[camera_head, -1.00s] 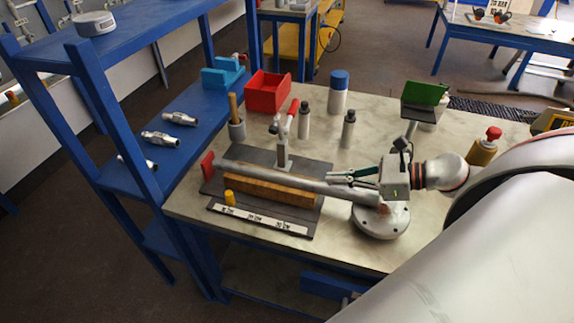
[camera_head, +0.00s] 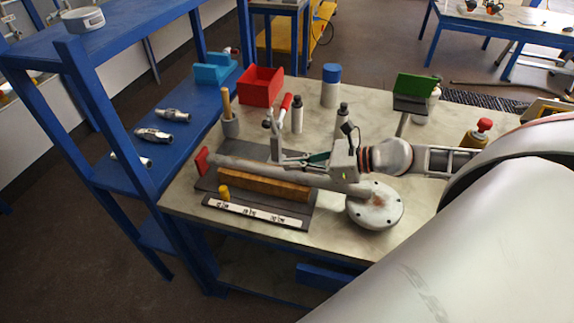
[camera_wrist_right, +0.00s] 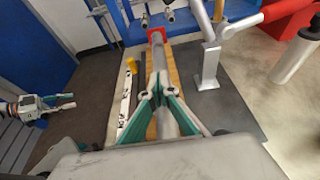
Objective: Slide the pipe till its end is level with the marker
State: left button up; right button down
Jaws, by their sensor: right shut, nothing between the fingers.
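The grey pipe (camera_head: 235,167) lies along a wooden block (camera_head: 262,187) on a dark base plate, its left end close to a red plate (camera_head: 201,161). A round flange (camera_head: 374,207) is at the right. A yellow marker (camera_head: 223,193) stands by a white scale strip (camera_head: 255,213) in front of the block. My right gripper (camera_head: 276,161) is shut and empty, its fingers pointing left along the pipe. In the right wrist view its green fingers (camera_wrist_right: 157,92) meet over the pipe (camera_wrist_right: 159,62), hiding part of it. My left gripper (camera_wrist_right: 72,100) shows open at the left there, away from the pipe.
A clamp with a red handle (camera_head: 285,103) rises behind the pipe. A blue shelf (camera_head: 150,135) borders the table's left. The table is clear at the front right.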

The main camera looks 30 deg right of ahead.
aim_at(285, 175)
jog(key=shift+w+a+r+p, duration=0.2)
jog(key=shift+w+a+p, duration=0.25)
jog(key=shift+w+a, duration=0.15)
jog(key=shift+f, duration=0.5)
jog(key=shift+f+b, duration=0.35)
pick_arm(q)
jog(key=shift+s, duration=0.1)
pick_arm(e)
jog(key=shift+s+f, duration=0.1)
jog(key=shift+f, duration=0.1)
